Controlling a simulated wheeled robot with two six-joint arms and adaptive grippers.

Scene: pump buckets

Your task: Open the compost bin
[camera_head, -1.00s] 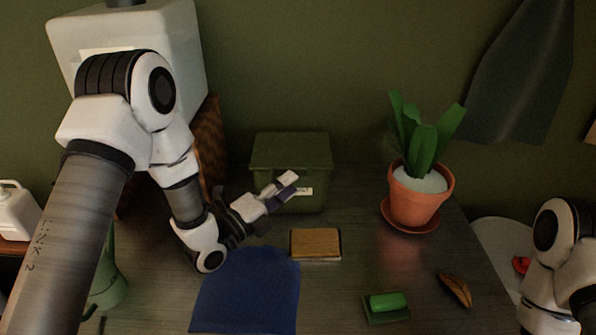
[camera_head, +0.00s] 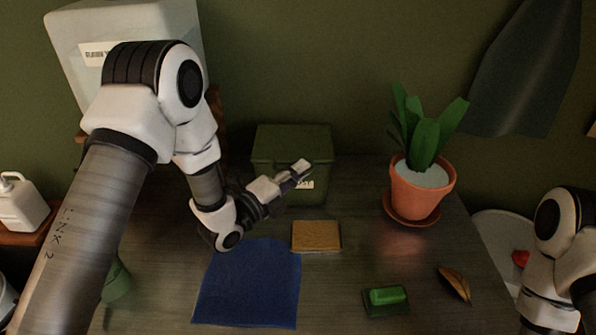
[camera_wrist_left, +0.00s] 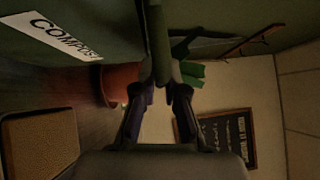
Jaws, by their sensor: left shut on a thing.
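The compost bin (camera_head: 270,177) is a dark green box at the back of the table, with a white label. Its green lid (camera_head: 290,140) looks closed. My left gripper (camera_head: 305,170) is at the front of the bin, near the lid's front edge, and partly covers the label. In the left wrist view, my left gripper (camera_wrist_left: 160,85) has its fingers on both sides of the lid's green edge (camera_wrist_left: 158,40) and is shut on it. The "COMPOST" label (camera_wrist_left: 52,36) shows there on the bin's wall. My right gripper is out of view.
A potted plant (camera_head: 415,190) stands right of the bin. A tan sponge block (camera_head: 316,236) and a blue cloth (camera_head: 248,285) lie in front. A green block on a small tray (camera_head: 386,297) and a brown object (camera_head: 455,285) lie at the front right.

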